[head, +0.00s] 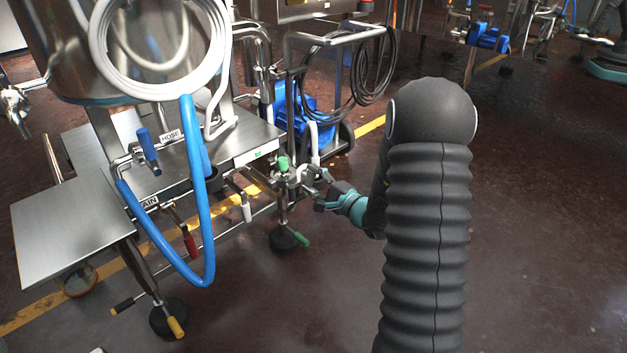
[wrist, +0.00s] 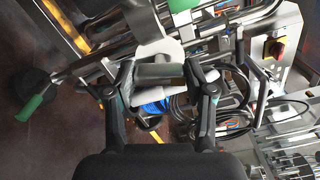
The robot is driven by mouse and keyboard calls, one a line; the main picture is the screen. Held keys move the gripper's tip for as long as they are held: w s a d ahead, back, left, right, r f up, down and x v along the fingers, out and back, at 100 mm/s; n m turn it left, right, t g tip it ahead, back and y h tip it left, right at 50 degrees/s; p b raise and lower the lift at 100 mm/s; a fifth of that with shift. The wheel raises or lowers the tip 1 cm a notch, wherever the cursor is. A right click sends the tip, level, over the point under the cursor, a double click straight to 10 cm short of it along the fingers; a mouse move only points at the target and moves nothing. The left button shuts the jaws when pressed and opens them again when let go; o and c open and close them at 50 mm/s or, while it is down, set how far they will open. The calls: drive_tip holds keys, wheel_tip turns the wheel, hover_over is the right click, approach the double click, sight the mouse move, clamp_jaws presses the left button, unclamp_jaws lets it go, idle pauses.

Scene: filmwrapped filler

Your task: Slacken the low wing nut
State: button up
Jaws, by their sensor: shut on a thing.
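My gripper (head: 318,188) is beside the frame leg with the green handles, at the middle of the head view. In the wrist view its two fingers (wrist: 159,78) stand on either side of a short grey metal piece (wrist: 158,71) and are shut on it. This piece looks like the low wing nut; its wings cannot be made out clearly. A pale rounded fitting (wrist: 160,48) lies right behind it. In the head view the nut is too small to separate from the fingers and fittings.
A green handle (head: 283,163) tops the leg, and another green handle (head: 301,239) is by its foot. A blue hose (head: 208,230) loops down at left. A red-handled valve (head: 189,241) and a white handle (head: 246,208) hang nearby.

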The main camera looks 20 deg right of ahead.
drive_tip(key=shift+n, duration=0.3)
drive_tip(key=o, duration=1.2)
drive_tip(key=shift+c, duration=0.2)
drive_tip(key=v, duration=1.2)
